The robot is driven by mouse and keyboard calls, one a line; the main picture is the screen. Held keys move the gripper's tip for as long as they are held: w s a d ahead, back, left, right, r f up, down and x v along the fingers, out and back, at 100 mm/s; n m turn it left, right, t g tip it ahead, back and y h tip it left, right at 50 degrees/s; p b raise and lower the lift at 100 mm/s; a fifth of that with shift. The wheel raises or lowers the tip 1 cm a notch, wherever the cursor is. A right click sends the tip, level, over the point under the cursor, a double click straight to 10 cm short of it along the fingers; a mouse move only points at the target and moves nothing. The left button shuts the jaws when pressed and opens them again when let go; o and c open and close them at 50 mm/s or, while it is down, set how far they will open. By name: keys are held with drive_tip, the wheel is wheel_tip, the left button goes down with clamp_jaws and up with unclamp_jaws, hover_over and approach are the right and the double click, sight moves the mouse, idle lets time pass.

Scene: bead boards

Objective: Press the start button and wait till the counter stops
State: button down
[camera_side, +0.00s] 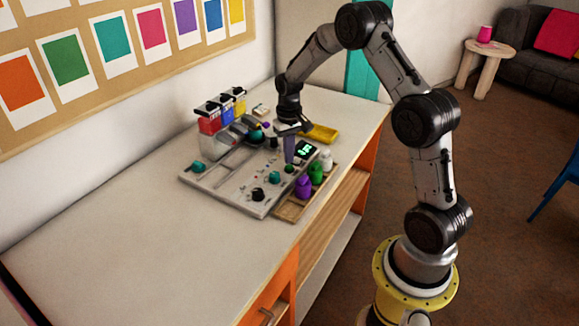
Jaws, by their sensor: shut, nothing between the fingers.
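A grey bead board (228,191) lies on the white worktop. A small dark counter display (306,149) with green lit digits sits at its far right; the digits are too small to read surely. My gripper (289,160) is shut and empty, pointing down over the right part of the board beside the display. A small green button (289,169) shows right at the fingertips. I cannot tell whether they touch it, or whether it is the start button. Other round knobs, teal (275,179) and black (258,194), sit nearer the front edge.
A wooden tray (290,210) with purple, green and white bottles stands along the board's right side. Red, blue and yellow containers (221,110) stand behind the board. A yellow tray (320,133) lies beyond it. The left worktop is clear.

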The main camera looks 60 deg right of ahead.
sight(289, 167)
drive_tip(key=shift+f, duration=1)
drive_tip(key=shift+r, duration=3.55)
drive_tip(key=shift+a, duration=0.1)
